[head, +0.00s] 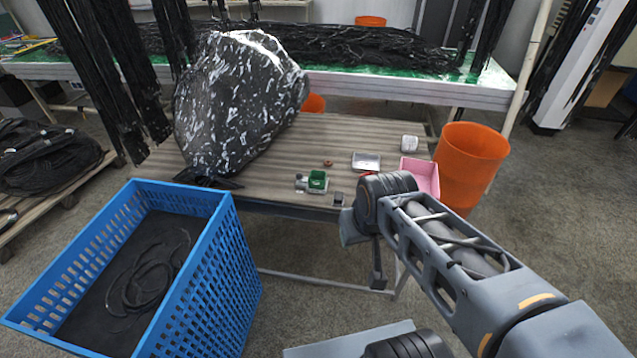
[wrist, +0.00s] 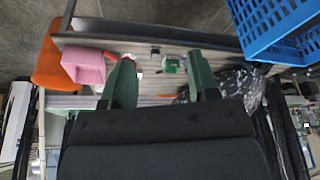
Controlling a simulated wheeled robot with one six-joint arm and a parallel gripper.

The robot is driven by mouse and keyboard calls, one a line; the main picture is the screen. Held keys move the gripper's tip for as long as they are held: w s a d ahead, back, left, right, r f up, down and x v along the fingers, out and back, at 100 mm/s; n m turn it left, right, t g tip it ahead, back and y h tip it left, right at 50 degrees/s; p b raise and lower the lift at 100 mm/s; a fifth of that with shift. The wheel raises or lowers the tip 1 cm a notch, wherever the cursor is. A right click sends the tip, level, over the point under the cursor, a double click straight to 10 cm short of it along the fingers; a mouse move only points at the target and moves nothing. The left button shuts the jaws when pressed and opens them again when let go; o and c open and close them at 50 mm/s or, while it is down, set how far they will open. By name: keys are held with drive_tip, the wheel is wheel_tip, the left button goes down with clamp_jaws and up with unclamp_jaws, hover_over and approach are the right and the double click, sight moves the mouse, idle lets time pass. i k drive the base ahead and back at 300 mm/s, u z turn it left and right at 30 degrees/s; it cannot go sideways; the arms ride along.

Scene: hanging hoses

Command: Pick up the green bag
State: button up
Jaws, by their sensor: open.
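A small green square item (head: 317,181), with a pale border, lies near the front edge of the brown table; it is the only small green thing there, and I cannot tell for certain that it is a bag. In the wrist view, which is upside down, it also shows (wrist: 172,65) between and beyond the fingers. My gripper (wrist: 162,75) is open, with two green fingers apart and nothing between them. In the head view my arm reaches in from the right, its end at the table's front edge, to the right of the green item.
A large black-and-white speckled sack (head: 240,100) stands on the table's left. A pink box (head: 421,176), a metal tray (head: 366,161) and small items lie near the green item. An orange bin (head: 470,160) stands right; a blue crate (head: 215,270) stands front left.

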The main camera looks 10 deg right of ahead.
sight(317, 179)
drive_tip(key=u, duration=0.5)
drive_tip(key=k, duration=1.1)
drive_tip(key=z, duration=0.8)
drive_tip(key=i, duration=1.35)
drive_tip(key=u, duration=0.65)
drive_tip(key=i, duration=0.45)
drive_tip(key=u, duration=0.4)
